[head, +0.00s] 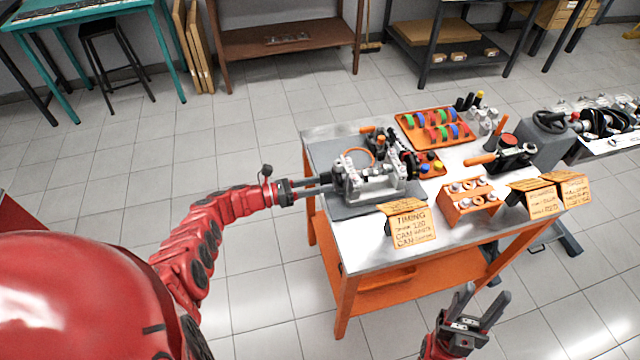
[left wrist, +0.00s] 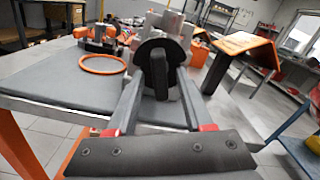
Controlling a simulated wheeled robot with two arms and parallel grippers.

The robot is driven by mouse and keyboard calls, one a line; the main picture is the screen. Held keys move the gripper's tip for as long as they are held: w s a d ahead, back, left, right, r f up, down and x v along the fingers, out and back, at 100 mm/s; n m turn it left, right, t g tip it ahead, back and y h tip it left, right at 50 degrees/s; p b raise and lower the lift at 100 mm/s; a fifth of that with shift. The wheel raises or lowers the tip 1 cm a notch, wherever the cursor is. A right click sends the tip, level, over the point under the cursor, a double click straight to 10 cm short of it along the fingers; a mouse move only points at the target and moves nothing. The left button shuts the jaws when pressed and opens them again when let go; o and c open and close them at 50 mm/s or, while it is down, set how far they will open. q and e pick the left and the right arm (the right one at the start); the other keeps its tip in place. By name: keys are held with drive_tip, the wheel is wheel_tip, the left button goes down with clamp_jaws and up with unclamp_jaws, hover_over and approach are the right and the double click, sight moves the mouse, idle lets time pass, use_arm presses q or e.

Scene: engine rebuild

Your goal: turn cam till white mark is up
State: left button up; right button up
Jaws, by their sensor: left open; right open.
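A grey engine block (head: 378,183) stands on a dark mat (head: 340,206) on the metal-topped cart. In the left wrist view a dark round disc with an upright grip bar (left wrist: 157,72) faces me at the block's end; it looks like the cam's turning end. My left gripper (head: 318,187) points at this end from the left. Its open fingers (left wrist: 156,95) lie on either side of the bar, and I cannot tell whether they touch it. I cannot make out a white mark on the disc. My right gripper (head: 477,308) is open and empty, in front of the cart.
An orange ring (left wrist: 102,64) lies on the mat. A timing sign (head: 408,226) stands at the cart's front edge. An orange tray of coloured rings (head: 435,130) and an orange rack (head: 470,203) stand farther right. Floor left of the cart is clear.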

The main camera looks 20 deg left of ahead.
use_arm(q)
drive_tip(key=shift+c, duration=0.3)
clamp_jaws()
drive_tip(key=shift+m, duration=0.4)
drive_tip(key=shift+w+a+m+b, duration=0.1)
drive_tip(key=shift+m+b, duration=4.65)
drive_tip(key=shift+m, duration=0.5)
drive_tip(key=shift+w+m+b, duration=0.1)
drive_tip(key=shift+m+b, duration=4.65)
drive_tip(key=shift+m, duration=0.5)
drive_tip(key=shift+r, duration=0.1)
